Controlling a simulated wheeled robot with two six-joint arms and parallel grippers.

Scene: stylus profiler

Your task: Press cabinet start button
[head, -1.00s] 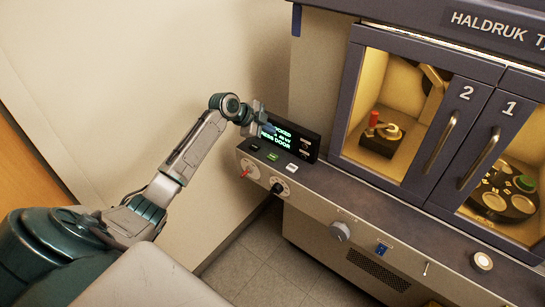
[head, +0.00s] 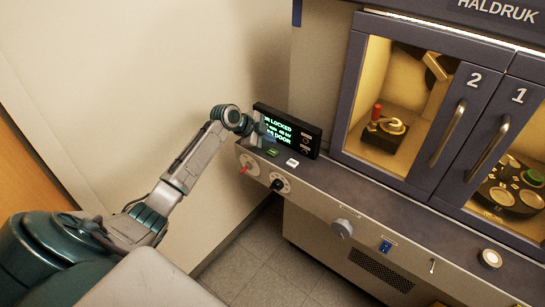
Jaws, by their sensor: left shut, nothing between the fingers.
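The cabinet's control ledge holds a green button (head: 272,152) and a white button (head: 292,162) in front of a dark display panel (head: 312,139). I cannot read labels that tell which one is the start button. My left gripper (head: 261,137) is shut and empty, just left of the green button and in front of the display's left part. It hides the left end of the button row. I cannot tell whether it touches anything. My right gripper is not in view.
Cabinet door 2 (head: 452,130) and door 1 (head: 500,150) are closed. The front panel carries a red switch (head: 243,169), a black knob (head: 277,186), a grey knob (head: 341,228) and a blue switch (head: 385,246). A bare wall (head: 150,80) stands at the left.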

